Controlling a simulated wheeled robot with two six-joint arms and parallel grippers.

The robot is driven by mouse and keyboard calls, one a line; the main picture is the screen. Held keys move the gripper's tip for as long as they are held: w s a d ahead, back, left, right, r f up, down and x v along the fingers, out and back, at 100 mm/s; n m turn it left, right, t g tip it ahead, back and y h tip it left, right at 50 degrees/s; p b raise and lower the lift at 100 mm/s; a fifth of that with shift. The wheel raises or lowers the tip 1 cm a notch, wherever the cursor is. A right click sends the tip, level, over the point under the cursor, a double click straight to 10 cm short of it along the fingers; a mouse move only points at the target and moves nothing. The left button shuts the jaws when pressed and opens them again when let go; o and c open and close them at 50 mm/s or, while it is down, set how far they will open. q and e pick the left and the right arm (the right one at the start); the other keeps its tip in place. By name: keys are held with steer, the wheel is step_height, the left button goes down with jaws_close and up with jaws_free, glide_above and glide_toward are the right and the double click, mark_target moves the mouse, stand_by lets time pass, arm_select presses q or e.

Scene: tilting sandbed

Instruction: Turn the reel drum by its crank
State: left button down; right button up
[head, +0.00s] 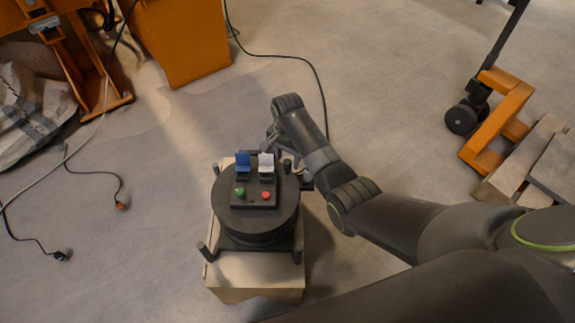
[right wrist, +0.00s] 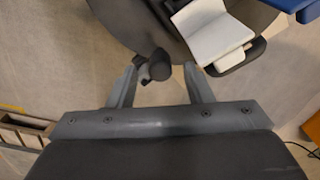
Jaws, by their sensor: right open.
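The reel drum (head: 226,218) is a dark round drum in a low frame with short corner posts. It stands on a pale wooden block. My right gripper (head: 277,146) is at the drum's far right side, mostly hidden by its own wrist in the head view. In the right wrist view, its two fingers (right wrist: 160,68) are spread apart. A dark knob, which looks like the crank handle (right wrist: 156,65), shows between the fingertips near the drum's edge (right wrist: 125,18). I cannot tell whether a finger touches it. My left gripper is not in view.
A dark control box (head: 254,199) with green and red buttons, a blue flap (head: 243,159) and a white flap (head: 266,162) sits over the drum. Cables (head: 120,205) lie on the floor at left. An orange pallet truck (head: 500,115) stands at right.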

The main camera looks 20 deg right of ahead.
steer(key=shift+f+b, duration=0.3)
steer(key=shift+f, duration=1)
jaws_close()
